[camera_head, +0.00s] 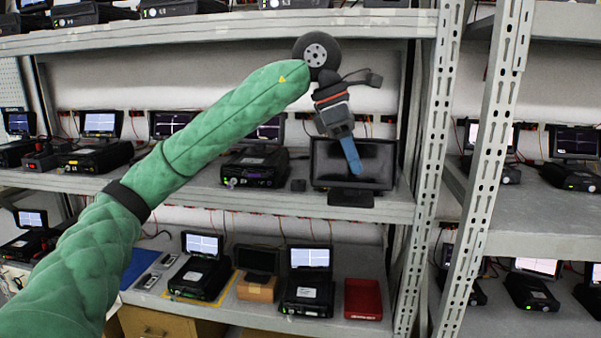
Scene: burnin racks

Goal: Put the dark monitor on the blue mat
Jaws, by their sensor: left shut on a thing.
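The dark monitor (328,166) stands upright on the right end of the middle shelf, its black base resting at the shelf's front edge. My left gripper (355,168) reaches it from above, its blue fingers in front of the screen. The gripper is shut on the monitor; the exact contact is hard to see. A blue mat (136,266) shows at the left of the lower shelf, partly hidden behind my green left arm. My right gripper is not in view.
The middle shelf (210,194) holds several black devices with screens left of the monitor. A rack upright (430,150) stands close on the right. The lower shelf holds testers, a smaller dark screen (257,260) on a brown box and a red bin (363,299).

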